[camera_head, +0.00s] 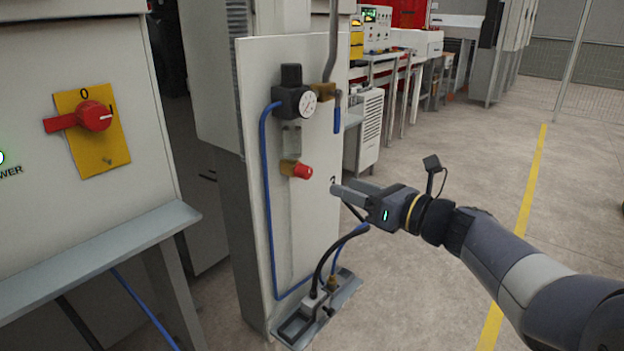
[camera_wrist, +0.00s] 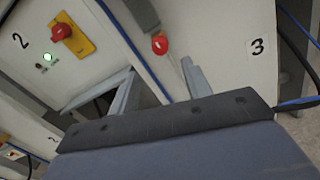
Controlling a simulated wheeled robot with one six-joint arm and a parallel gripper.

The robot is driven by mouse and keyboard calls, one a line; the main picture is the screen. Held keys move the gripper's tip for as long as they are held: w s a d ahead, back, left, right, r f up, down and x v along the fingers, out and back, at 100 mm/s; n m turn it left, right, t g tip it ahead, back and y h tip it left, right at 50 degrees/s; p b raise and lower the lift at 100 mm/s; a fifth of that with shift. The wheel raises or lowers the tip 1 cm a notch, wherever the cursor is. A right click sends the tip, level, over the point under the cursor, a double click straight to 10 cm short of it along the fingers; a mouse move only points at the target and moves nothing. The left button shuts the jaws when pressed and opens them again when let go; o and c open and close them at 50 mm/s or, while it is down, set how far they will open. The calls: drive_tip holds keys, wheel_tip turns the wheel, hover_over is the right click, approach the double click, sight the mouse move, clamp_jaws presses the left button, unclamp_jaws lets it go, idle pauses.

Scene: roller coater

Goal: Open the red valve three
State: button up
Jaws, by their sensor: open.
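The red valve (camera_head: 303,171) is a small red knob on a brass fitting, below a pressure gauge on a pale upright panel (camera_head: 258,200). It also shows in the wrist view (camera_wrist: 159,44), at upper middle. A label "3" (camera_wrist: 258,46) is on the panel to its right in the wrist view. My gripper (camera_head: 348,188) is to the right of the valve and a little lower in the head view, pointing left toward the panel, apart from the valve. In the wrist view its two fingers (camera_wrist: 160,85) are spread, with nothing between them.
A red rotary switch (camera_head: 94,116) on a yellow plate is on the cabinet at left. A blue hose (camera_head: 267,190) runs down the panel's left side. A pressure gauge (camera_head: 308,103) juts out above the valve. A black cable bends up below my gripper. Open floor lies to the right.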

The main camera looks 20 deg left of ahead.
sight(310, 174)
drive_tip(key=x, duration=0.9)
drive_tip(key=shift+a, duration=0.1)
drive_tip(key=shift+c, duration=0.4)
drive_tip(key=shift+b, duration=0.3)
drive_tip(key=c, duration=0.9)
